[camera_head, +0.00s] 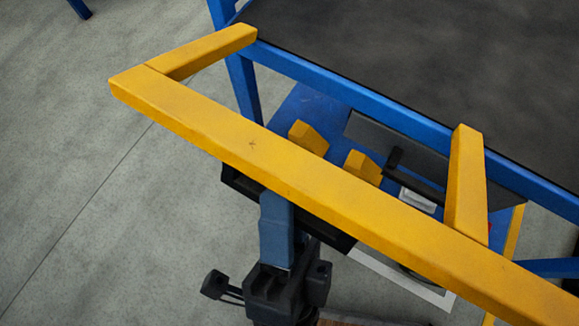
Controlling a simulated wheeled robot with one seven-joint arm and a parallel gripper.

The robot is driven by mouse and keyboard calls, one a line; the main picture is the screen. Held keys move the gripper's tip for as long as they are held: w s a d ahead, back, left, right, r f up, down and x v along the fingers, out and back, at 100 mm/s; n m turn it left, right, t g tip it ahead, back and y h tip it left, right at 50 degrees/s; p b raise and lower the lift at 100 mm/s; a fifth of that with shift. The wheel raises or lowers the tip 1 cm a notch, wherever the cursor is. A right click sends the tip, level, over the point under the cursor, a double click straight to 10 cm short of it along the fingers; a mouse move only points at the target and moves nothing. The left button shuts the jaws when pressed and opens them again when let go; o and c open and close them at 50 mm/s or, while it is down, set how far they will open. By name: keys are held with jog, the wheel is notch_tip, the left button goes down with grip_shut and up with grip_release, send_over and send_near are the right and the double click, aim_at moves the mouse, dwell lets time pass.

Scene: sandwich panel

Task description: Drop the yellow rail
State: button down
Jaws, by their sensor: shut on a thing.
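The yellow rail (255,145) runs from the upper left to the lower right, across the front of a dark-topped table. Short yellow arms at its left end (205,52) and toward its right (467,180) point toward the table's blue edge. In this view the left arm meets the table's near corner, but I cannot tell whether they touch. The rail's right end runs out of the picture.
The table (450,60) has a blue frame. Below it is a blue shelf (305,105) with two yellow blocks (308,138) (362,167) and a black-handled item (412,178).

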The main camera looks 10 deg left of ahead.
jog(key=shift+f, duration=0.5)
jog(key=shift+w, duration=0.1)
jog(key=c, duration=1.1)
grip_release()
jog(key=shift+s+f, duration=0.15)
jog(key=shift+s, duration=0.2)
jog(key=shift+v, duration=3.6)
